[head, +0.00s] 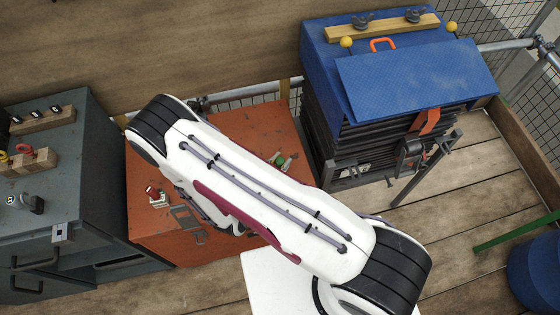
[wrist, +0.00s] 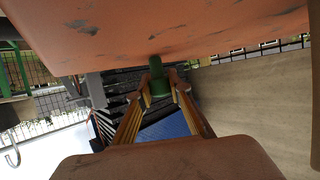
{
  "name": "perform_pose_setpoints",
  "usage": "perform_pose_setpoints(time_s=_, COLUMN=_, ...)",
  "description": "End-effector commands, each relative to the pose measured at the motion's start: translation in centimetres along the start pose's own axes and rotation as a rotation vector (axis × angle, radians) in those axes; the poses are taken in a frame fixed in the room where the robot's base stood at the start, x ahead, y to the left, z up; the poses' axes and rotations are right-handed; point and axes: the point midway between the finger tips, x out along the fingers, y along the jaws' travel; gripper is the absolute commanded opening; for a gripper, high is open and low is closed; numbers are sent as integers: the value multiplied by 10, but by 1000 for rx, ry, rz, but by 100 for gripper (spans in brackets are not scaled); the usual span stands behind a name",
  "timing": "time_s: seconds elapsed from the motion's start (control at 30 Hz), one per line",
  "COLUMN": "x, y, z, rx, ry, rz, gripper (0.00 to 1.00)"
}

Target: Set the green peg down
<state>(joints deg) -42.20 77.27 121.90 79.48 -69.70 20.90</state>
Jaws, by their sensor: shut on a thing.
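In the wrist view my gripper (wrist: 159,88) is shut on the green peg (wrist: 157,84). The peg is between the fingertips, and one end points toward the orange surface filling the top of that view. Whether that end touches the surface cannot be told. In the head view my white arm reaches over the orange table (head: 165,235) and hides most of the gripper. A small green and pale thing (head: 286,163) shows just past the arm over the table; it appears to be the peg at the fingertips.
A black stack with a blue cover (head: 415,80) stands at the right of the table. A grey cabinet (head: 75,185) with blocks and tools is at the left. A small red and white fixture (head: 156,197) sits on the table's left part. A wooden wall runs behind.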

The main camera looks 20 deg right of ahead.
Motion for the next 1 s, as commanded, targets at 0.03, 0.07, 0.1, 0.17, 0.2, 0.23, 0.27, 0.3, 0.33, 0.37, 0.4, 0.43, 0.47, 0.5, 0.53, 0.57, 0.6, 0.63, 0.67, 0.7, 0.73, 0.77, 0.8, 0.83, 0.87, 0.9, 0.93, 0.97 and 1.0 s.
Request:
perform_pose_setpoints(time_s=0.03, x=0, y=0, z=0, rx=0, ry=0, rz=0, gripper=8)
perform_pose_setpoints(time_s=0.07, x=0, y=0, z=0, rx=0, ry=0, rz=0, gripper=8)
perform_pose_setpoints(time_s=0.1, x=0, y=0, z=0, rx=1, ry=0, rz=0, gripper=8)
perform_pose_setpoints(time_s=0.17, x=0, y=0, z=0, rx=1, ry=0, rz=0, gripper=8)
perform_pose_setpoints(time_s=0.2, x=0, y=0, z=0, rx=1, ry=0, rz=0, gripper=8)
perform_pose_setpoints(time_s=0.23, x=0, y=0, z=0, rx=1, ry=0, rz=0, gripper=8)
perform_pose_setpoints(time_s=0.27, x=0, y=0, z=0, rx=1, ry=0, rz=0, gripper=8)
perform_pose_setpoints(time_s=0.3, x=1, y=0, z=1, rx=0, ry=0, rz=0, gripper=8)
perform_pose_setpoints(time_s=0.33, x=1, y=0, z=2, rx=1, ry=0, rz=0, gripper=8)
perform_pose_setpoints(time_s=0.37, x=1, y=0, z=2, rx=1, ry=0, rz=0, gripper=8)
perform_pose_setpoints(time_s=0.4, x=1, y=0, z=2, rx=1, ry=0, rz=0, gripper=27)
perform_pose_setpoints(time_s=0.43, x=1, y=0, z=2, rx=1, ry=0, rz=0, gripper=34)
perform_pose_setpoints(time_s=0.47, x=1, y=0, z=2, rx=1, ry=0, rz=0, gripper=36)
perform_pose_setpoints(time_s=0.5, x=1, y=0, z=2, rx=1, ry=0, rz=0, gripper=36)
perform_pose_setpoints(time_s=0.53, x=1, y=0, z=2, rx=1, ry=0, rz=0, gripper=36)
perform_pose_setpoints(time_s=0.57, x=1, y=0, z=2, rx=1, ry=0, rz=0, gripper=36)
perform_pose_setpoints(time_s=0.6, x=1, y=0, z=2, rx=1, ry=0, rz=0, gripper=36)
perform_pose_setpoints(time_s=0.63, x=1, y=0, z=2, rx=1, ry=0, rz=0, gripper=36)
perform_pose_setpoints(time_s=0.67, x=1, y=0, z=2, rx=1, ry=0, rz=0, gripper=36)
perform_pose_setpoints(time_s=0.7, x=1, y=0, z=2, rx=1, ry=0, rz=0, gripper=36)
perform_pose_setpoints(time_s=0.73, x=1, y=0, z=2, rx=1, ry=0, rz=0, gripper=36)
perform_pose_setpoints(time_s=0.77, x=1, y=0, z=2, rx=1, ry=0, rz=0, gripper=36)
perform_pose_setpoints(time_s=0.8, x=1, y=0, z=2, rx=1, ry=0, rz=0, gripper=36)
perform_pose_setpoints(time_s=0.83, x=1, y=0, z=2, rx=1, ry=0, rz=0, gripper=36)
perform_pose_setpoints(time_s=0.87, x=0, y=0, z=1, rx=1, ry=0, rz=0, gripper=36)
perform_pose_setpoints(time_s=0.9, x=0, y=0, z=1, rx=1, ry=0, rz=0, gripper=36)
perform_pose_setpoints(time_s=0.93, x=0, y=0, z=0, rx=1, ry=0, rz=0, gripper=36)
perform_pose_setpoints(time_s=0.97, x=0, y=0, z=-1, rx=1, ry=0, rz=0, gripper=36)
perform_pose_setpoints(time_s=1.0, x=-2, y=-1, z=0, rx=1, ry=0, rz=-1, gripper=36)
